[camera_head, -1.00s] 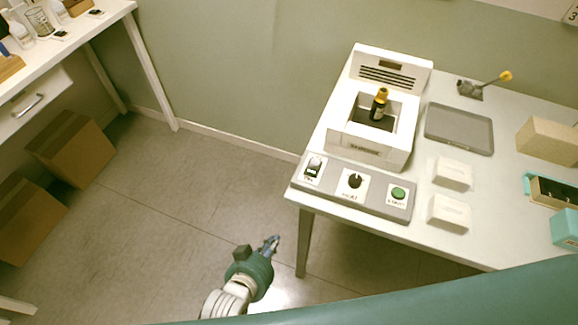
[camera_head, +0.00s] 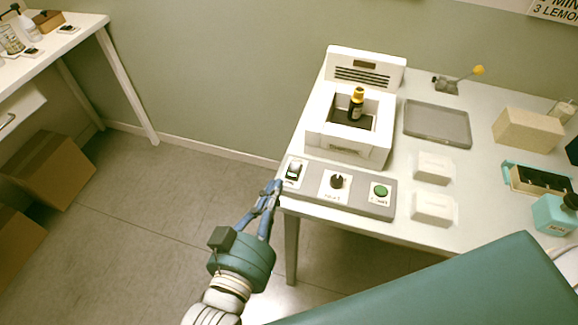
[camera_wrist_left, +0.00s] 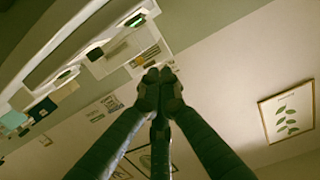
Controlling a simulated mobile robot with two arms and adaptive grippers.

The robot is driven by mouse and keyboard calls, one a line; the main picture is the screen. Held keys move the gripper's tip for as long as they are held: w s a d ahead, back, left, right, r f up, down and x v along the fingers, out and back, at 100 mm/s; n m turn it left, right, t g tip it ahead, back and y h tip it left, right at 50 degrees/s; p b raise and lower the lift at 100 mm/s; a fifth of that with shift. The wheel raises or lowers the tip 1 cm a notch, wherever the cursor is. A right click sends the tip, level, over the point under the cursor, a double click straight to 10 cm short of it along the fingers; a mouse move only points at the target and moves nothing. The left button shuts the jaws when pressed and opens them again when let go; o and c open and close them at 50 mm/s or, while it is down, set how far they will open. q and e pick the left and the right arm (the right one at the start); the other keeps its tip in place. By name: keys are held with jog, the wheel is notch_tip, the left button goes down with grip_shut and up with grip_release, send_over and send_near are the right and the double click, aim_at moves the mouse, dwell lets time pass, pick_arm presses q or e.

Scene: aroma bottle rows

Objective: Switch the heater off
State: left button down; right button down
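The heater (camera_head: 345,145) is a white box on the right table, with a dark bottle with a yellow cap (camera_head: 356,103) standing in its well. In front of it lies a grey control panel (camera_head: 313,188) with a rocker switch (camera_head: 293,170) at its left end, a black dial (camera_head: 337,181) in the middle and a green button (camera_head: 380,191) at the right. My left gripper (camera_head: 274,187) is just left of the panel's left end, near the switch. Its fingertips meet in the left wrist view (camera_wrist_left: 160,84), with nothing seen between them. My right gripper is not in view.
A grey tray (camera_head: 437,123), two white blocks (camera_head: 433,207), a beige block (camera_head: 527,129) and a teal bottle (camera_head: 553,214) stand right of the heater. Another table (camera_head: 62,50) and cardboard boxes (camera_head: 50,170) are at the left. The floor between the tables is clear.

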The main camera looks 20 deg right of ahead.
pick_arm(q)
jog(key=shift+w, duration=0.1)
jog(key=p, duration=0.2)
send_over(289, 175)
jog(key=s, duration=0.1)
jog(key=shift+a+f, duration=0.35)
jog(key=shift+f, duration=0.05)
jog(key=f, duration=0.2)
jog(key=w+f, duration=0.1)
jog(key=shift+d+f, duration=0.1)
jog(key=shift+d, duration=0.3)
jog(key=shift+f, duration=0.55)
